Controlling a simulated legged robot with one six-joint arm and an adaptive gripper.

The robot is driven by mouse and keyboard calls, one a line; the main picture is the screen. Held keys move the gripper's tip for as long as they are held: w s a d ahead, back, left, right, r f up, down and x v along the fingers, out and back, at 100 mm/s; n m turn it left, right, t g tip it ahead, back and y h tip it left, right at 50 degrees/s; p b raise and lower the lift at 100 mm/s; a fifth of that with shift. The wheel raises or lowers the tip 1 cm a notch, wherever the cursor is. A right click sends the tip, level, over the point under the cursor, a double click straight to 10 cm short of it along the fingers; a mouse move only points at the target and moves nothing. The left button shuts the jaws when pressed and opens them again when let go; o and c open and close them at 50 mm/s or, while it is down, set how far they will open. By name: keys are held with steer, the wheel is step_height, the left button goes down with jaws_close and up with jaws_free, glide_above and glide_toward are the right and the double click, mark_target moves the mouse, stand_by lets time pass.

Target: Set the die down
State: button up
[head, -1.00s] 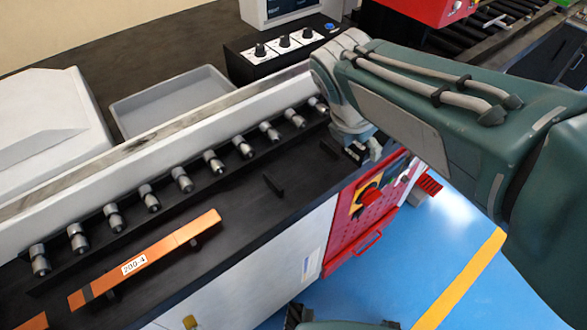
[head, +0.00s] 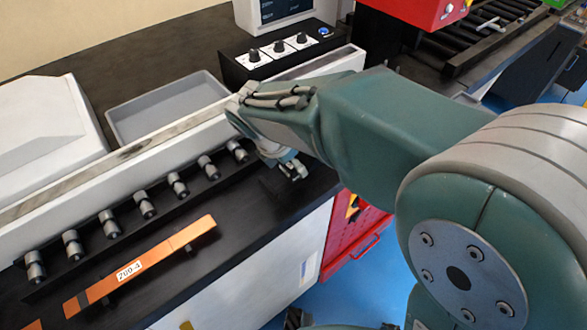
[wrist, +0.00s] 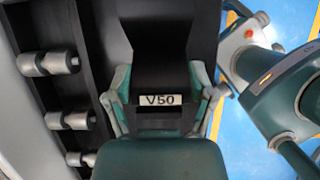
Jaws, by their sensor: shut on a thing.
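The die (wrist: 160,50) is a black block with a white V50 label, seen close up in the wrist view. My gripper (wrist: 160,88) is shut on it, with one grey-green finger on each side. In the head view my gripper (head: 292,168) hangs above the black bench top (head: 240,228), right of the row of grey rollers. The die is hard to make out there. I cannot tell whether it touches the surface below.
An orange busbar (head: 170,254) labelled 200-4 lies on supports at the front. Several grey rollers (head: 178,184) line a rail behind it. A grey tray (head: 168,105) and a knob panel (head: 282,50) stand farther back. A red cabinet (head: 352,235) is at the right.

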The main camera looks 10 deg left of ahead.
steer(key=f, duration=0.2)
steer(key=shift+a+f, duration=0.4)
steer(key=shift+d, duration=0.3)
steer(key=o, duration=1.3)
steer(key=shift+d, duration=0.1)
steer(key=shift+c, duration=0.2)
steer(key=shift+f, duration=0.1)
steer(key=shift+a, duration=0.2)
steer(key=v, duration=1.2)
